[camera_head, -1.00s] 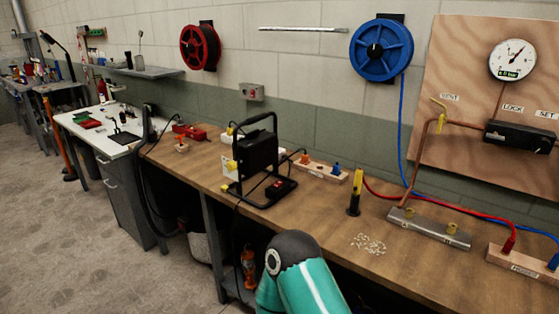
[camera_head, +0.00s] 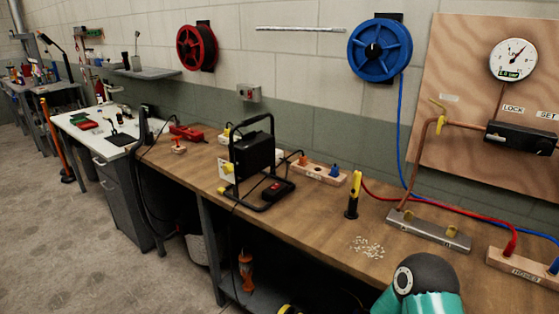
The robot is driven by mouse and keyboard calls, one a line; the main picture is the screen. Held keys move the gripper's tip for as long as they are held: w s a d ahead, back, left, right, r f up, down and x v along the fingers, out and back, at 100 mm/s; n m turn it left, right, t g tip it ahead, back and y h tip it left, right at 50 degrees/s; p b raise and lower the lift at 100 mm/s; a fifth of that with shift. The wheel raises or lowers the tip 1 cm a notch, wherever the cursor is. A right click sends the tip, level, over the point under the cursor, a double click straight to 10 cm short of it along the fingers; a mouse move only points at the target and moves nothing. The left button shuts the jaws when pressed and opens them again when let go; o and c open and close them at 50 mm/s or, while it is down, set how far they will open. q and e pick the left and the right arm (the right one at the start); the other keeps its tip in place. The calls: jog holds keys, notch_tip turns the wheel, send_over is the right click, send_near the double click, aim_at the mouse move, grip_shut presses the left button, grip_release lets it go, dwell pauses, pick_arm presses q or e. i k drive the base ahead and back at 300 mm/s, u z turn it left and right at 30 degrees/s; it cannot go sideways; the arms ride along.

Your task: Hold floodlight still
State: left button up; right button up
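The floodlight (camera_head: 253,158) is a black lamp head in a black tubular stand. It stands upright on the wooden workbench (camera_head: 325,216), left of the middle. One of my arms, teal with a dark rounded joint, shows at the bottom right, in front of the bench and apart from the floodlight. Neither gripper is in view, and nothing of mine touches the floodlight.
An orange bottle (camera_head: 246,271) stands on the shelf below.

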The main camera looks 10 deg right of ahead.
aim_at(228, 169)
jog(key=i, duration=0.95)
